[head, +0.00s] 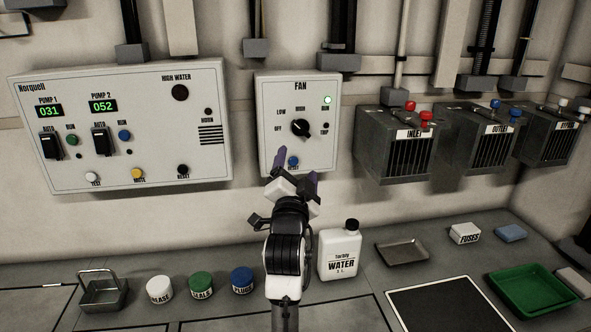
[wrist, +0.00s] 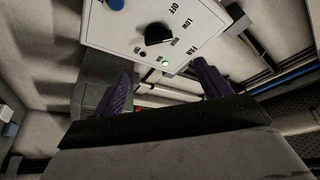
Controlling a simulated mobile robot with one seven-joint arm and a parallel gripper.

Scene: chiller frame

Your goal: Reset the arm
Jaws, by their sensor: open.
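My gripper (head: 298,167) is in front of the lower part of the fan control box (head: 264,110) in the head view. Its purple fingers are apart and nothing is between them; the wrist view shows my gripper (wrist: 163,88) open too. The fan box (wrist: 112,32) appears beyond the fingers there, with its black knob (wrist: 157,34) and lit green lamp (wrist: 166,63). In the head view the fan knob (head: 300,128) and the blue reset button (head: 293,162) are visible, the button close to the fingertips. I cannot tell whether a finger touches the box.
The pump panel (head: 150,150) hangs left. Inlet (head: 395,165) and outlet (head: 475,160) boxes hang right. A white water jug (head: 338,262) stands right beside my arm. Several tins, including a blue one (head: 242,281), stand left. A metal tray (head: 403,252) and green tray (head: 530,312) lie right.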

